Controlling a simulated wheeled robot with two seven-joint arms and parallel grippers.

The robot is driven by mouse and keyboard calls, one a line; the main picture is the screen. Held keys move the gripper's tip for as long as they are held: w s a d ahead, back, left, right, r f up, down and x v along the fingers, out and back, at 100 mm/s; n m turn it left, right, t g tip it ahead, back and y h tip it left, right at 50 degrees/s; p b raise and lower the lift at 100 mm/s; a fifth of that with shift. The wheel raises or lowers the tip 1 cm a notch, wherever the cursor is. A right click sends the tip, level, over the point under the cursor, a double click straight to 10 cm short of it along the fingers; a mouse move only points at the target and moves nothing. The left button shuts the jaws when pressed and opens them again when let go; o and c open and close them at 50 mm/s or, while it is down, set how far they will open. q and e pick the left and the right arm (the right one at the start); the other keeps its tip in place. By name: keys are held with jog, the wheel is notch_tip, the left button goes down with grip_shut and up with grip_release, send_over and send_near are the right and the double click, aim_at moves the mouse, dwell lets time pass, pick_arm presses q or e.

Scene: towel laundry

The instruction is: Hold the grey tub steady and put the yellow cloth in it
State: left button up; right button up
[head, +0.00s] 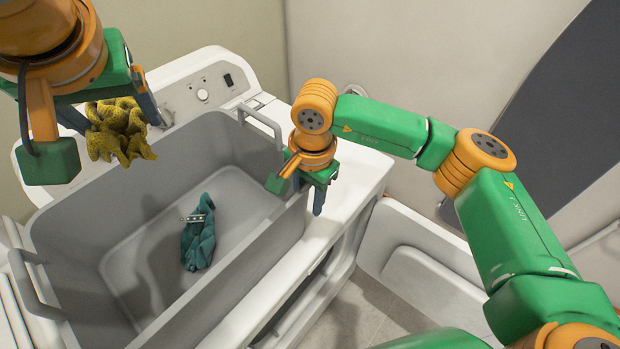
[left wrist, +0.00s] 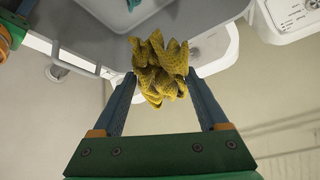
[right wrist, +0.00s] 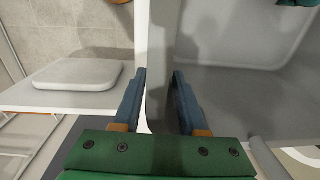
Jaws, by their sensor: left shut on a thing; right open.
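The grey tub (head: 70,222) stands open on the white washer. A dark teal cloth (head: 199,238) lies on its floor. My left gripper (head: 112,120) is shut on the crumpled yellow cloth (head: 122,138) and holds it up by the tub's far left side. The yellow cloth also shows between the fingertips in the left wrist view (left wrist: 160,70). My right gripper (head: 308,193) is open at the tub's right rim. In the right wrist view, the rim (right wrist: 160,60) runs between its fingers; I cannot tell whether they touch it.
The washer (head: 345,185) has a control panel with a knob (head: 203,95) behind the tub. The tub has a handle (head: 262,125) at its far end and another (head: 30,285) at its near left. Much of the tub's floor is bare. A dark grey panel (head: 540,100) is at the right.

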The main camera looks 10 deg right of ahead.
jog(key=shift+f, duration=0.3)
grip_shut()
dwell(1.3)
